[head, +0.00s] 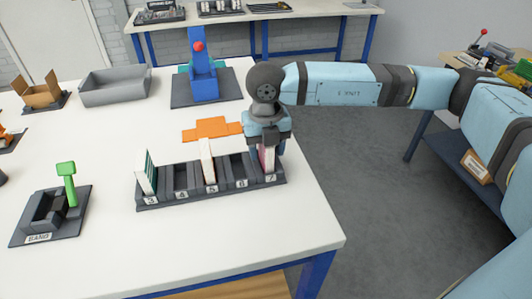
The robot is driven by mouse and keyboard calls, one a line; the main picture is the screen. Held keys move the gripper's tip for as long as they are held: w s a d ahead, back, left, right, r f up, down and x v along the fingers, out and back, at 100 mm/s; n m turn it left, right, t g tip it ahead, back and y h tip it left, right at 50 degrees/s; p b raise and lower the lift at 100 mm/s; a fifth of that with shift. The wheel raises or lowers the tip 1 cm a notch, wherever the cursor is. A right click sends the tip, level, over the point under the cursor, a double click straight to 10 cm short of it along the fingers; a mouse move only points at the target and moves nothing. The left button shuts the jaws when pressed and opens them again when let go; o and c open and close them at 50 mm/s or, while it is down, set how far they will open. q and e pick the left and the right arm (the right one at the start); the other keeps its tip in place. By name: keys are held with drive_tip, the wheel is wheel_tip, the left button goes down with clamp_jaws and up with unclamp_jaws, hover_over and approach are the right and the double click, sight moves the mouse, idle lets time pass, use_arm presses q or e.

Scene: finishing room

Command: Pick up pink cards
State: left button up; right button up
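The pink cards (267,161) stand upright in the slot labelled 7, at the right end of a dark card rack (212,197). A white edge shows beside the pink. My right gripper (267,148) points down over this slot, with its fingers around the top of the cards. The fingers and wrist hide the upper part of the cards, and I cannot tell whether the fingers press on them. My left gripper is not in view.
Slot 3 holds green-edged cards (149,174) and slot 5 holds orange-edged white cards (208,163). Slots 4 and 6 look empty. An orange flat piece (212,128) lies behind the rack. A band station (52,214), grey tray (115,85) and blue device (203,76) share the white table (240,256).

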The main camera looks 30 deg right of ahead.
clamp_jaws()
